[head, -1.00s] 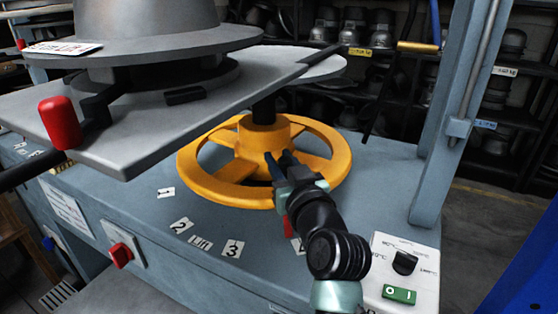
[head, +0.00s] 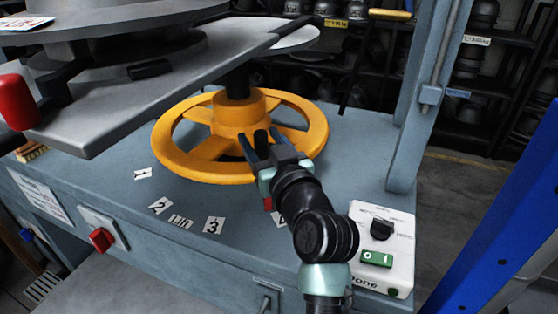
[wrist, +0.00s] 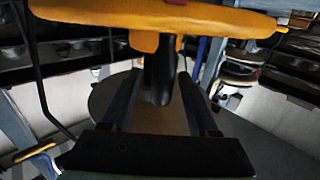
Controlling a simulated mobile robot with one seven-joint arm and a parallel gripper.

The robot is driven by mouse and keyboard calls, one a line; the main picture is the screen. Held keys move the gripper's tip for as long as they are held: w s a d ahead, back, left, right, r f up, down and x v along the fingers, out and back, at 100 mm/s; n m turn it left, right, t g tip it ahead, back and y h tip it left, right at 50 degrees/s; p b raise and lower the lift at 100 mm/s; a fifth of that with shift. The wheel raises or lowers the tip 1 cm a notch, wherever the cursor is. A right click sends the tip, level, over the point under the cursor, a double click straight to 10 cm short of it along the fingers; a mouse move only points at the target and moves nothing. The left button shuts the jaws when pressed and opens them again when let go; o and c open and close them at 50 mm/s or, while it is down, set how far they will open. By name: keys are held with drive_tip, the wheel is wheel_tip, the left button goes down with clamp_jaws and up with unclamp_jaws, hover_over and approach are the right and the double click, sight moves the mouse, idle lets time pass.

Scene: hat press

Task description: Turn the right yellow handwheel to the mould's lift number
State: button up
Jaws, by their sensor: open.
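The yellow handwheel (head: 183,166) lies flat on the press top, on a dark upright shaft. A dark knob (head: 261,141) stands up at its near right side. My gripper (head: 258,134) is open, with one blue finger on each side of this knob. In the wrist view the dark post (wrist: 160,75) shows between my fingers, below the yellow rim (wrist: 150,12); I cannot tell whether they touch it. Number cards "1" (head: 142,174), "2" (head: 160,205) and "3" (head: 213,225) lie around the wheel, with a "LIFT" label (head: 180,221). My arm partly hides another card. A red piece (head: 268,204) shows below the near rim.
A grey plate (head: 150,90) carrying the mould (head: 130,18) overhangs the wheel at upper left. The mould's tag (head: 25,23) is unreadable here. A control box (head: 372,275) sits at right front. A blue-grey post (head: 425,95) stands at right.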

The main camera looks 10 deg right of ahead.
drive_tip(key=s+d, duration=0.1)
drive_tip(key=s, duration=0.9)
drive_tip(key=shift+s+d, duration=0.35)
